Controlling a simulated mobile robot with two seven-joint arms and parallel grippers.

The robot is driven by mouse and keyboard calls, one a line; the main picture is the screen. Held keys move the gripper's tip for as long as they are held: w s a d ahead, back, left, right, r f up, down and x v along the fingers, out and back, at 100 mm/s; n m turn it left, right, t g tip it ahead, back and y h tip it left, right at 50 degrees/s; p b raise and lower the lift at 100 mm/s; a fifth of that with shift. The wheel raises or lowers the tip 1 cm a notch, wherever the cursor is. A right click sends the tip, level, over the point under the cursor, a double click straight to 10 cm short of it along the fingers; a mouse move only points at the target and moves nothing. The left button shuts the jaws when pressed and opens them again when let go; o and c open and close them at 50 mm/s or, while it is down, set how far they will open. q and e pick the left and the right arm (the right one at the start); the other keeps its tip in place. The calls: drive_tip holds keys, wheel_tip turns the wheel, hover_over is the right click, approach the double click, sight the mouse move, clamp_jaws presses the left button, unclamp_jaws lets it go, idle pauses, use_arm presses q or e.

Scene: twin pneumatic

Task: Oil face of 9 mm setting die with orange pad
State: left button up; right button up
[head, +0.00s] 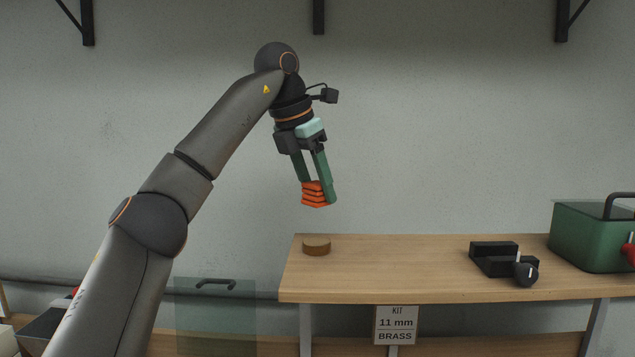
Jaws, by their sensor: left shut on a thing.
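My left gripper (318,191) is raised above the left end of the bench, pointing down, with its green fingers shut on the orange pad (314,198). The pad looks like a ridged or layered orange block and hangs clear of the bench top. A round brown disc (316,246) lies on the bench below it, well apart from the pad. I cannot pick out a 9 mm setting die for certain. A black block (493,256) with a dark rounded part (526,272) beside it sits further right on the bench. My right gripper is not in view.
The wooden bench (400,270) is clear between the disc and the black block. A green box (590,237) with a dark handle stands at the right end. A sign (396,325) under the front edge reads "KIT 11 mm BRASS". A translucent green panel (215,320) stands lower left.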

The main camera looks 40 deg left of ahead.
sight(322, 239)
use_arm(q)
drive_tip(key=shift+f, duration=3)
drive_tip(key=shift+s+f, duration=0.1)
drive_tip(key=shift+f, duration=0.5)
drive_tip(key=shift+r, duration=0.1)
drive_tip(key=shift+r, duration=3.5)
